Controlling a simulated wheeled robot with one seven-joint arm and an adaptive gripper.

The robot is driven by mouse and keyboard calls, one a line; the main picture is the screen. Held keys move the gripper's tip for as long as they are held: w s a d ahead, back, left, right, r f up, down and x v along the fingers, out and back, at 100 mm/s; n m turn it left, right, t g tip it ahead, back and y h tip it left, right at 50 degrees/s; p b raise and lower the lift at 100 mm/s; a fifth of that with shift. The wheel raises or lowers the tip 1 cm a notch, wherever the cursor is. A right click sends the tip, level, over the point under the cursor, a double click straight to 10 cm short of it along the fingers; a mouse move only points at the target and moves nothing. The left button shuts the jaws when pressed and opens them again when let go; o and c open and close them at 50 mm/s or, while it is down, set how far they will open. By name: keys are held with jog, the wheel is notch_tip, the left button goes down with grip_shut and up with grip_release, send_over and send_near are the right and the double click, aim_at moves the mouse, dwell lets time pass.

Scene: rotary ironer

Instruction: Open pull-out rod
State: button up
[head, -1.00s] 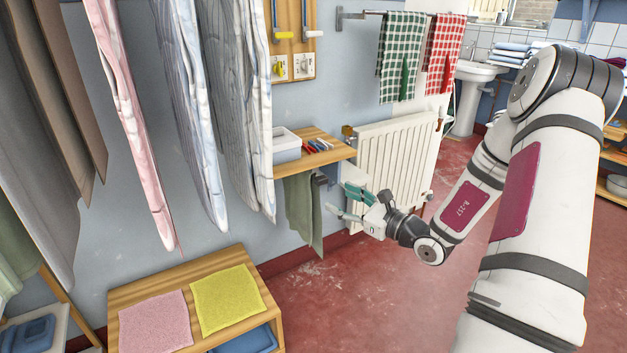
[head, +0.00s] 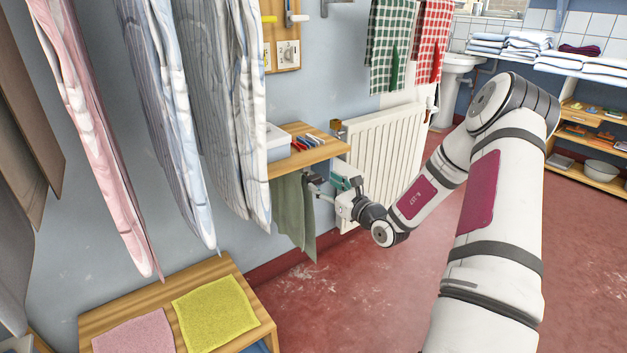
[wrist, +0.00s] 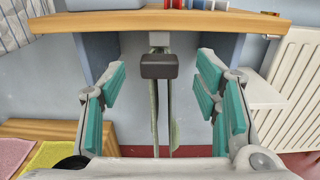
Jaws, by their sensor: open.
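The pull-out rod sits under a small wooden wall shelf (head: 308,152). In the wrist view its dark block-shaped end (wrist: 160,66) faces me below the shelf's front edge, and a green cloth (wrist: 174,118) hangs behind it. The cloth also shows in the head view (head: 292,212). My gripper (head: 333,184) is open at the right end of the shelf, just below its top. In the wrist view the teal-padded fingers (wrist: 160,98) stand apart to the left and right of the dark end, which lies between them and ahead. I see no contact.
A white radiator (head: 385,150) stands on the wall right beside my gripper. A grey box (head: 277,142) and small coloured items lie on the shelf. Shirts (head: 195,110) hang at the left above a low wooden bench (head: 105,315). Red floor on the right is open.

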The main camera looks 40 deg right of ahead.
aim_at(317, 179)
jog(key=shift+w+a+b, duration=0.15)
jog(key=shift+w+b, duration=0.35)
jog(key=shift+w, duration=2.3)
jog(key=shift+c, duration=0.3)
grip_shut()
